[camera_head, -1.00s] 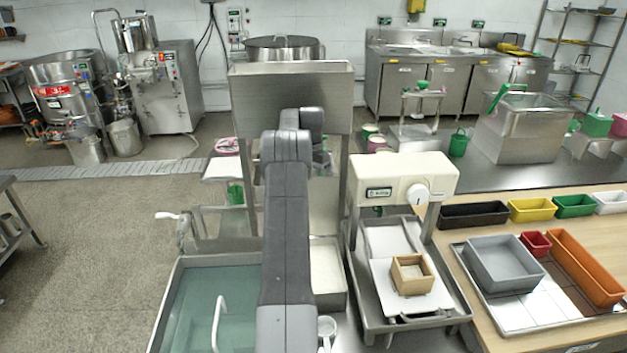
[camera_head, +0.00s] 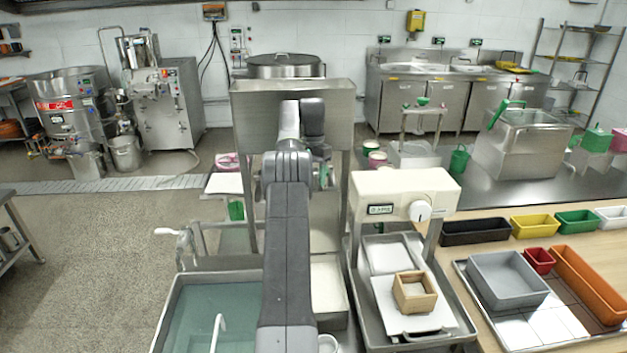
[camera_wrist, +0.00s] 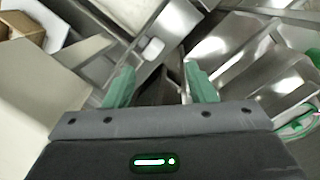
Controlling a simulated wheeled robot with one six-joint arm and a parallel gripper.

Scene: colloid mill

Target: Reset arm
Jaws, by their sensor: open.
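My gripper (camera_wrist: 160,85) shows in the wrist view with its two green fingers apart and nothing between them. In the head view my arm rises up the middle and bends at the top, and the gripper end is mostly hidden behind it, left of the cream press-like machine (camera_head: 405,184). Behind my arm stands a steel hopper-like stand (camera_head: 250,105).
A sink of bluish water (camera_head: 190,310) lies at lower left. A wooden box (camera_head: 413,303) sits on the cream machine's plate. Right of it, a wooden table holds a grey bin (camera_head: 505,280), an orange bin (camera_head: 588,285) and smaller bins. Open floor (camera_head: 90,260) lies at left.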

